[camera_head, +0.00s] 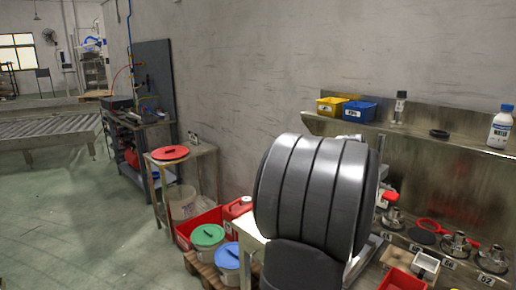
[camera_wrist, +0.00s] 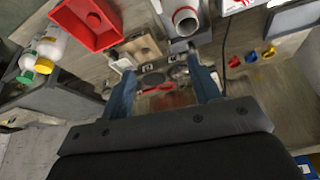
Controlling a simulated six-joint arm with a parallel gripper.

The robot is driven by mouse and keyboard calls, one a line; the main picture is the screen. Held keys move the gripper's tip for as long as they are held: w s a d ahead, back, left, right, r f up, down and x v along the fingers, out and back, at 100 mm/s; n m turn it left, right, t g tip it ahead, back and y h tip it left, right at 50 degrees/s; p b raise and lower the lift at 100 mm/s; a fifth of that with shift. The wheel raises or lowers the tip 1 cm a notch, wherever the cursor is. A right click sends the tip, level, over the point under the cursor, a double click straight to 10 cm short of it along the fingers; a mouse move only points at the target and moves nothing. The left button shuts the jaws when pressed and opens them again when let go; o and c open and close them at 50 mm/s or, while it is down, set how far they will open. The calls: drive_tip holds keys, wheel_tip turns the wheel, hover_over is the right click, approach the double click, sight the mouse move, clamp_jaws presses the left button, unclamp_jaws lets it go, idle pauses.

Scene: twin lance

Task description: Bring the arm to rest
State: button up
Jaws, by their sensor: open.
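My gripper (camera_wrist: 164,84) shows in the wrist view with its two blue fingers spread well apart. It is open, and nothing is visibly held between the fingers. Beyond the fingertips, a red-handled item (camera_wrist: 158,88) and small dark round parts lie on the bench; how far below they are I cannot tell. In the head view my own arm's large dark, ribbed link fills the centre right and hides part of the bench. The gripper does not show there.
A red bin (camera_wrist: 88,24), a grey cylindrical part (camera_wrist: 186,20) and bottles (camera_wrist: 47,48) lie around the gripper. A shelf holds a yellow bin (camera_head: 330,106), a blue bin (camera_head: 359,111) and a white bottle (camera_head: 501,130). Lidded buckets (camera_head: 208,238) stand left of my arm; the floor farther left is clear.

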drive_tip(key=w+f, duration=0.1)
drive_tip(key=w+a+f, duration=0.2)
drive_tip(key=shift+w+a+f, duration=0.25)
drive_tip(key=shift+w+f, duration=0.05)
drive_tip(key=shift+f, duration=0.8)
drive_tip(key=s+a+r+n, duration=0.1)
drive_tip(key=s+a+r, duration=0.15)
drive_tip(key=s, duration=0.45)
drive_tip(key=s+a+r+t, duration=0.1)
drive_tip(key=s+a, duration=0.2)
drive_tip(key=s, duration=0.5)
drive_tip(key=s+a+r+n, duration=0.1)
drive_tip(key=s+a, duration=0.1)
drive_tip(key=s, duration=0.5)
drive_tip(key=s+a+f+n, duration=0.2)
drive_tip(key=s+a+f, duration=0.3)
drive_tip(key=s, duration=0.3)
drive_tip(key=s+a+f+n+t+y, duration=0.1)
drive_tip(key=s+a+f+n, duration=0.1)
drive_tip(key=s+a+f, duration=0.4)
drive_tip(key=s, duration=0.2)
drive_tip(key=shift+s, duration=0.35)
